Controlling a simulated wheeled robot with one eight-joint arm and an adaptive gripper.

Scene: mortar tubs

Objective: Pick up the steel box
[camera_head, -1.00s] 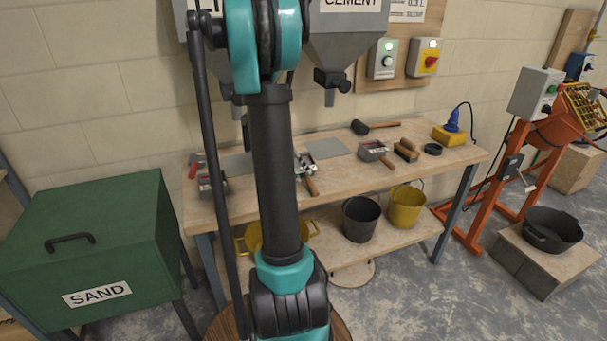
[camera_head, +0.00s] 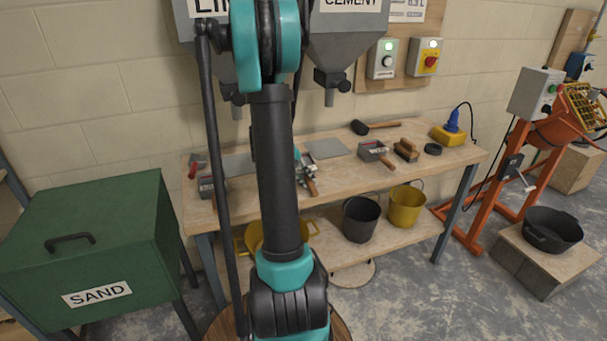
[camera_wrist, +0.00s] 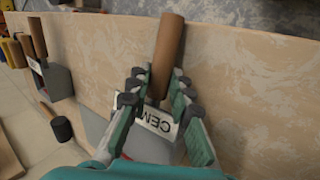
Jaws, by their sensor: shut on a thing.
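The steel box has a wooden handle (camera_wrist: 167,55) and a white label reading "CEM" (camera_wrist: 155,121) in the wrist view. My gripper (camera_wrist: 157,92) is shut on the handle near its box end, one finger on each side. The fingers and wrist hide much of the box's body. In the head view, my gripper (camera_head: 304,173) is over the workbench, partly behind my arm, with the handle (camera_head: 312,188) pointing toward the front edge. I cannot tell whether the box is clear of the bench top.
The workbench (camera_head: 350,180) also holds another labelled box (camera_head: 371,150), a brush (camera_head: 406,150), a mallet (camera_head: 361,127) and a grey sheet (camera_head: 327,148). A further box (camera_head: 206,187) stands at its left end. Black (camera_head: 361,220) and yellow (camera_head: 405,207) buckets stand on the lower shelf.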

